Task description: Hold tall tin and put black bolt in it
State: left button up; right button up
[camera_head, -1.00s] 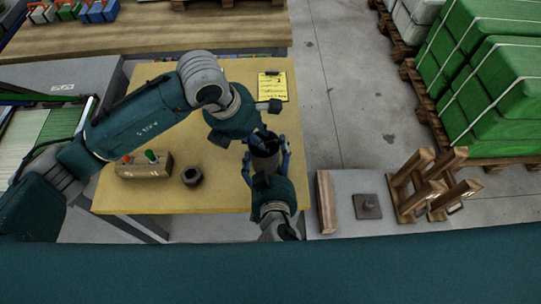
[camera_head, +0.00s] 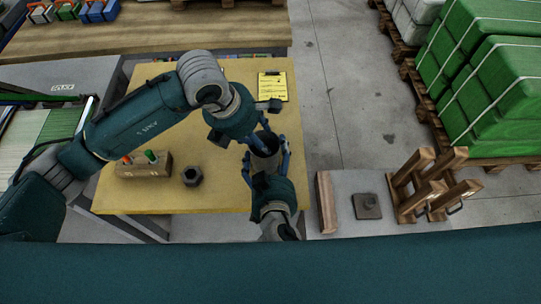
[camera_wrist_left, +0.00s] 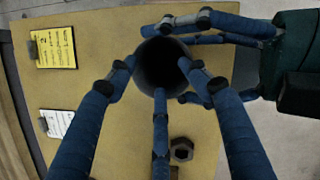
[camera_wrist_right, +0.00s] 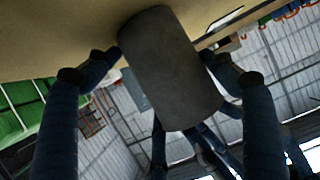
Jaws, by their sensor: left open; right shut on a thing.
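The tall tin (camera_head: 264,162) is a dark grey cylinder. My right gripper (camera_head: 267,170) is shut on its sides and holds it up over the right front edge of the yellow table; the grip also shows in the right wrist view, around the tin (camera_wrist_right: 172,72). My left gripper (camera_head: 259,136) is open right at the tin's mouth. In the left wrist view its fingers (camera_wrist_left: 162,78) spread around the round dark opening (camera_wrist_left: 162,64). The inside is too dark to read. I cannot make out the black bolt in any view.
On the table (camera_head: 140,195) are a wooden block with coloured pegs (camera_head: 145,165), a dark hexagonal nut (camera_head: 192,176) and a yellow clipboard sheet (camera_head: 273,87). To the right are a plate with a stud (camera_head: 367,206) and a wooden rack (camera_head: 425,185).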

jog(key=shift+d+f, duration=0.1)
jog(key=shift+f, duration=0.05)
pick_arm(q)
jog(key=v, duration=1.2)
pick_arm(e)
jog(key=o, duration=1.2)
jog(key=shift+c, duration=0.2)
jog(key=shift+s, duration=0.1)
jog(key=v, duration=1.1)
jog(key=shift+s+r, duration=0.3)
jog(key=shift+r, duration=0.05)
pick_arm(q)
jog(key=shift+f, duration=0.1)
